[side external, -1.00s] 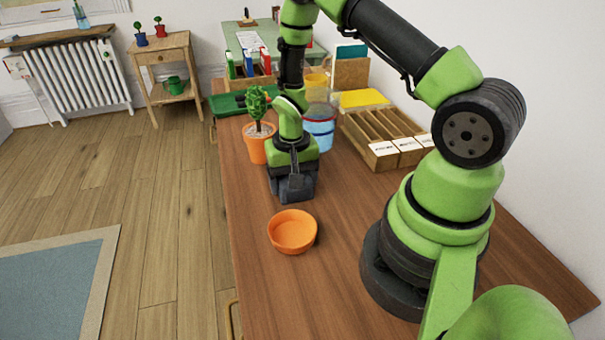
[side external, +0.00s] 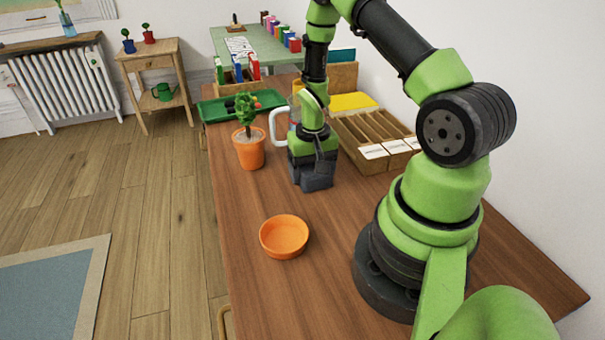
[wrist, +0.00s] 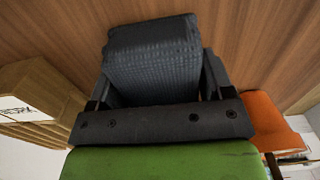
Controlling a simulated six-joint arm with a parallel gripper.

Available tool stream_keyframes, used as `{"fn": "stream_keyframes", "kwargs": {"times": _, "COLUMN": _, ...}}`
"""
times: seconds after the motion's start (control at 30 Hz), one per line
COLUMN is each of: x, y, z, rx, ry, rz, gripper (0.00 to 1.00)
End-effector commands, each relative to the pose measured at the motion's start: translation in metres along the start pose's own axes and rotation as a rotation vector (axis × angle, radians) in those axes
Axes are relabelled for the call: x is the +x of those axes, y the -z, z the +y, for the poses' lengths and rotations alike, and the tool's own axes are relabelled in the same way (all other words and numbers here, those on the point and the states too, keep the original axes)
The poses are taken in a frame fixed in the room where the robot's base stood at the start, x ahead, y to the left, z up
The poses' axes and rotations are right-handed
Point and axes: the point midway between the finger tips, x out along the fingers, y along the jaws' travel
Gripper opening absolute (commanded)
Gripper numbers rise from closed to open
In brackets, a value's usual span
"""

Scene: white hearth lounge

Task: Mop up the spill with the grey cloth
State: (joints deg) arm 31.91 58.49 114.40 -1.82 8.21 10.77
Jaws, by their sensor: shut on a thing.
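My gripper (side external: 316,178) points down over the wooden table, between the potted plant and the wooden sorter. It is shut on the grey cloth (wrist: 152,58), a dark, textured, folded block that fills the space between the fingers in the wrist view. In the side view the cloth is hard to tell apart from the dark fingers, and whether it touches the table is unclear. No spill shows in either view; the table under the gripper is hidden.
The orange potted plant (side external: 249,152) stands left of my gripper, an orange bowl (side external: 284,236) in front. A white-handled container (side external: 279,125) is mostly hidden behind it. A wooden sorter (side external: 372,160) is to the right, a green tray (side external: 220,111) behind.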

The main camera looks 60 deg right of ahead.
Motion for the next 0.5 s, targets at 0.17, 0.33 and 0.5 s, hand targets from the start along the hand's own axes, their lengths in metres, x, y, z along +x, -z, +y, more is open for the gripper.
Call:
{"fn": "stream_keyframes", "kwargs": {"times": 0.17, "x": 0.000, "y": -0.002, "z": -0.004, "rx": -0.005, "ry": 0.000, "rz": -0.001, "gripper": 0.52}}
{"fn": "stream_keyframes", "kwargs": {"times": 0.33, "x": 0.000, "y": -0.007, "z": -0.018, "rx": -0.005, "ry": 0.000, "rz": -0.001, "gripper": 0.52}}
{"fn": "stream_keyframes", "kwargs": {"times": 0.5, "x": 0.000, "y": -0.013, "z": -0.033, "rx": -0.005, "ry": 0.000, "rz": 0.000, "gripper": 0.52}}
